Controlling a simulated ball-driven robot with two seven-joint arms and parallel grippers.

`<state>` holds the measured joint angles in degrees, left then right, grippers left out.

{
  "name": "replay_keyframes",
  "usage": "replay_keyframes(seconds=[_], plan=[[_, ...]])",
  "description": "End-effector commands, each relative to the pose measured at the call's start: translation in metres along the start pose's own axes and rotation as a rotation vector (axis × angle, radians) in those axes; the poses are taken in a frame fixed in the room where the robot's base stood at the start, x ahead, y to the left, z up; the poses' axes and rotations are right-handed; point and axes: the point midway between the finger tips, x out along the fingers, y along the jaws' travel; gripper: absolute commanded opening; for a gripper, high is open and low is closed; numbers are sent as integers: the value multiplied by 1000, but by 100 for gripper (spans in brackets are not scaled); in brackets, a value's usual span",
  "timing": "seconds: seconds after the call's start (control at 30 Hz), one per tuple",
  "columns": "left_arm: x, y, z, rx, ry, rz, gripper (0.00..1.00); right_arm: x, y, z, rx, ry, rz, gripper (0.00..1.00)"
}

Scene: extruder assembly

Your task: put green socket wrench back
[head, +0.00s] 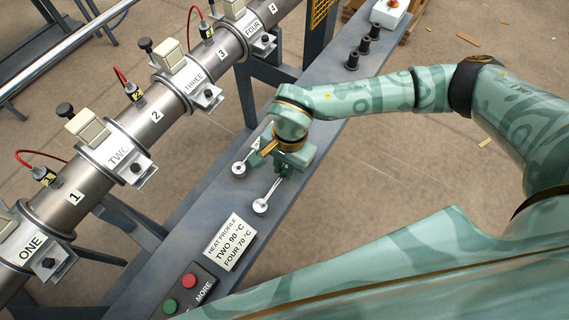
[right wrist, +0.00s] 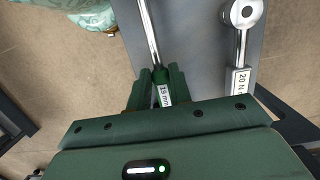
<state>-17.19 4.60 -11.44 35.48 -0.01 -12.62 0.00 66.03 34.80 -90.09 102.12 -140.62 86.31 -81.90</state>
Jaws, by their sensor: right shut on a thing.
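The green socket wrench (right wrist: 158,77) has a green handle with a "19 mm" label and a bright metal shaft. In the head view its round metal end (head: 260,206) points toward the front of the grey bench. My right gripper (head: 284,162) is shut on its handle, and the fingers (right wrist: 155,90) sit on both sides of it in the right wrist view. I cannot tell whether the wrench touches the bench or hangs just above it. Its far end is outside the right wrist view. My left gripper is not in view.
A second wrench (head: 239,168), labelled "20 N" (right wrist: 238,80) in the wrist view, lies beside the held one. The grey bench (head: 205,213) also bears a heat profile sign (head: 230,242), red and green buttons (head: 189,281) and black sockets (head: 363,47). A clamped pipe (head: 150,135) runs left.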

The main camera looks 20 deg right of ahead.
Motion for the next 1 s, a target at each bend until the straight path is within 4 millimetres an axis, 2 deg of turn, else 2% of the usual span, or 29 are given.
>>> replay_keyframes(seconds=[0.43,0.47,0.53,0.83,1.0], plan=[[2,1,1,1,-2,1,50,7,0,-1,0,0,0,0],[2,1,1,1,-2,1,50,7,0,-1,0,0,0,26],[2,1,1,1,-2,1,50,7,0,-1,0,0,0,45],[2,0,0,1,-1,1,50,6,0,-1,0,1,1,46],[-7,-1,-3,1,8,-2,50,-17,-1,-1,0,3,-4,46]])
